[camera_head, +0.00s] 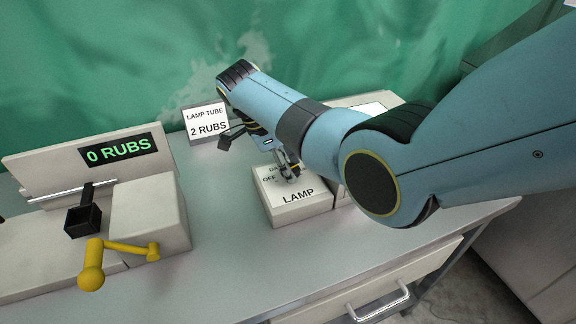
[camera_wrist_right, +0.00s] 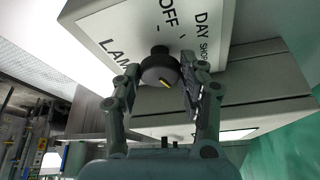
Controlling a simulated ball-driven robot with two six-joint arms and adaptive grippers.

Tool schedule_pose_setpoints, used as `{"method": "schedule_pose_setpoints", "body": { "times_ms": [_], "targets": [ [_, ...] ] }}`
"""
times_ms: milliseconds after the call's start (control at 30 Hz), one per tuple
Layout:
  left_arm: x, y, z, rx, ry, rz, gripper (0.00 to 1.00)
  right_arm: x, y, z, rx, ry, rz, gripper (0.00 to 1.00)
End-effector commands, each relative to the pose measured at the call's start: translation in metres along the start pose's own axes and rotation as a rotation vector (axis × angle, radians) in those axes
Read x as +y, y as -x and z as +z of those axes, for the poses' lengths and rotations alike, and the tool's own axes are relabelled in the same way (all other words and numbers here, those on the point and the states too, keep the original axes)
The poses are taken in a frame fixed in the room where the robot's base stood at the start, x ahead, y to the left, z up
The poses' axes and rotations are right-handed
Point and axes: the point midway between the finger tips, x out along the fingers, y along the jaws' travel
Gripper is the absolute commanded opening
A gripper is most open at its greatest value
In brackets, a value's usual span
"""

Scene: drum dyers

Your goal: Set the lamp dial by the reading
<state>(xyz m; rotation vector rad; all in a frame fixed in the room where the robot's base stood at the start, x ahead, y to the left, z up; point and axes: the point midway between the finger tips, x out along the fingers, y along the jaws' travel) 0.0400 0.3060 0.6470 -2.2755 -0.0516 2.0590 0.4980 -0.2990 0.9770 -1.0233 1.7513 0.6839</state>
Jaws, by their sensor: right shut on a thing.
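The lamp box (camera_head: 290,205) is a white box on the table marked LAMP, with OFF and part of DAY readable in the head view. In the right wrist view its face (camera_wrist_right: 125,25) shows OFF, DAY and part of another word. The lamp dial (camera_wrist_right: 158,66) is a dark round knob with a yellow mark on it. My right gripper (camera_head: 287,168) is at the box top, its fingers on both sides of the dial, shut on it; the gripper hides the dial in the head view. A card (camera_head: 207,122) reads LAMP TUBE, 2 RUBS. My left gripper is not in view.
On the left a device with a green display (camera_head: 118,150) reads 0 RUBS. It has a black square cup (camera_head: 83,219) and a yellow crank (camera_head: 92,276). A drawer handle (camera_head: 378,303) is below the front edge. The table between device and lamp box is clear.

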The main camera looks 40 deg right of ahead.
Motion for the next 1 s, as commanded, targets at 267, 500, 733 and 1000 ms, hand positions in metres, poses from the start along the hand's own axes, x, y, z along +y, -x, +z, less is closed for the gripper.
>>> {"method": "schedule_pose_setpoints", "body": {
  "times_ms": [267, 500, 733, 1000],
  "targets": [
    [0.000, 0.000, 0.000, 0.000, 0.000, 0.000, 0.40, 0.000, 0.000, 0.000, -0.001, 0.000, 0.001, 0.09],
    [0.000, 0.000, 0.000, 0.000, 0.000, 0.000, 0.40, 0.000, 0.000, 0.000, 0.000, 0.000, 0.000, 0.64],
    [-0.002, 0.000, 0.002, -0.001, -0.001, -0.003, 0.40, 0.000, 0.002, 0.000, 0.000, 0.000, -0.001, 0.64],
    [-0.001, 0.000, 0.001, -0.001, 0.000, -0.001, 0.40, -0.001, 0.044, 0.001, -0.003, 0.001, -0.004, 0.64]
  ]
}}
